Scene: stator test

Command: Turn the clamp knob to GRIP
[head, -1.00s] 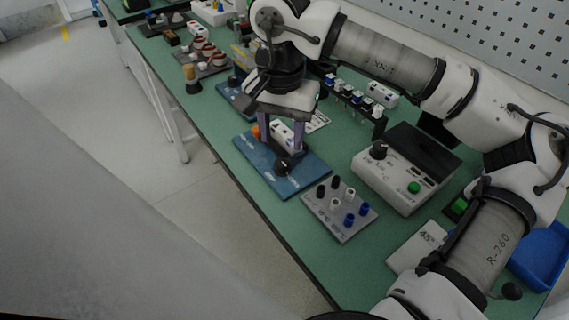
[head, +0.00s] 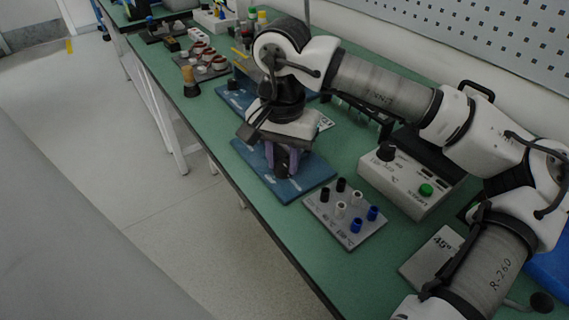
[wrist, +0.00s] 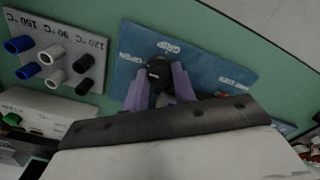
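The clamp knob (wrist: 158,68) is black and sits on a blue plate (wrist: 215,70) in the wrist view. White lettering on the plate reads GRIP just beyond the knob and OPEN to its left. My gripper (wrist: 160,75) has two purple fingers, one on each side of the knob. They look apart, and I cannot tell whether they touch it. In the head view my gripper (head: 283,168) is low over the blue plate (head: 305,183), with the dark knob between the fingers. The knob's pointer direction is not clear.
A grey plate with black, white and blue pegs (head: 350,232) lies just right of the blue plate. A white box with a black knob and green button (head: 405,185) stands behind it. The green bench's front edge is close to the blue plate.

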